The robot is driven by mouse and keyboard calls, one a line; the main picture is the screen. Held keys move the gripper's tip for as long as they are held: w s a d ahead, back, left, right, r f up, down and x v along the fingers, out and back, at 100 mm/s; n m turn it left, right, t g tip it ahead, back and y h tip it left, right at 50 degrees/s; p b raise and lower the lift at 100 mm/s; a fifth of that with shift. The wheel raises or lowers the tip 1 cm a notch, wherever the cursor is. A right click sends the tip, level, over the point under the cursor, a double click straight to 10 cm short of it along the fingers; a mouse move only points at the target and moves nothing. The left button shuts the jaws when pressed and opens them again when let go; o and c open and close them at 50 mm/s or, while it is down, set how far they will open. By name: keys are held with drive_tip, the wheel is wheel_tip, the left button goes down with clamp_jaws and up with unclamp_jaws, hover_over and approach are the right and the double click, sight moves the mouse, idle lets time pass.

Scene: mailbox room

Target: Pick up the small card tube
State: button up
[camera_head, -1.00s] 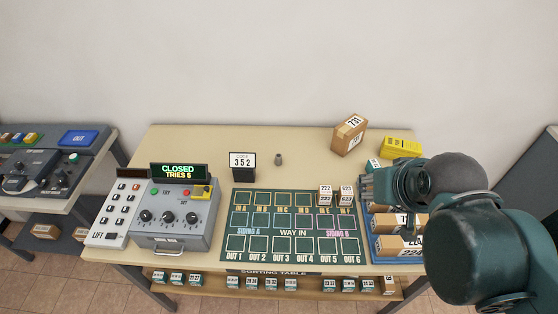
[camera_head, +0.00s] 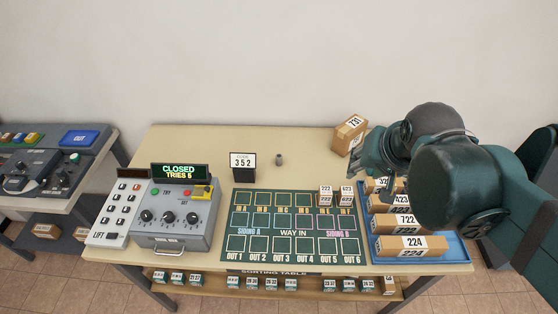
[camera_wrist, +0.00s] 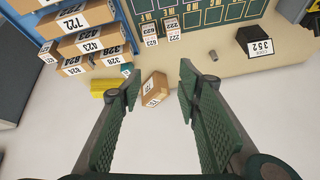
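The small card tube (camera_head: 279,159) is a short grey-brown cylinder standing on the bare back part of the table, right of the black code display. In the wrist view the tube (camera_wrist: 213,55) shows near the table's back edge, right of my fingers. My gripper (camera_head: 362,165) hangs over the right back of the table, well to the right of the tube. In the wrist view my gripper (camera_wrist: 158,84) has its two fingers wide apart with nothing held between them.
The code display (camera_head: 243,166) reads 352 and stands left of the tube. A brown box (camera_head: 349,134) stands at the back right, near my gripper. A blue tray (camera_head: 455,248) holds several boxes. The green sorting board (camera_head: 228,222) lies in front. Bare table surrounds the tube.

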drive_tip(key=w+a+m+g, duration=0.2)
drive_tip(key=w+a+m, duration=0.2)
drive_tip(key=w, duration=0.5)
drive_tip(key=m+g+p, duration=0.2)
drive_tip(key=m+g, duration=0.2)
drive_tip(key=m, duration=0.8)
hover_over(279, 156)
drive_tip(key=f, duration=2)
drive_tip(key=shift+d+f, duration=0.15)
drive_tip(key=shift+d, duration=0.05)
drive_tip(key=shift+w+a+f, duration=0.15)
drive_tip(key=shift+a+f, duration=0.1)
drive_tip(key=shift+f, duration=0.1)
drive_tip(key=shift+f+b, duration=0.35)
drive_tip(key=shift+f, duration=0.9)
drive_tip(key=shift+f, duration=2.65)
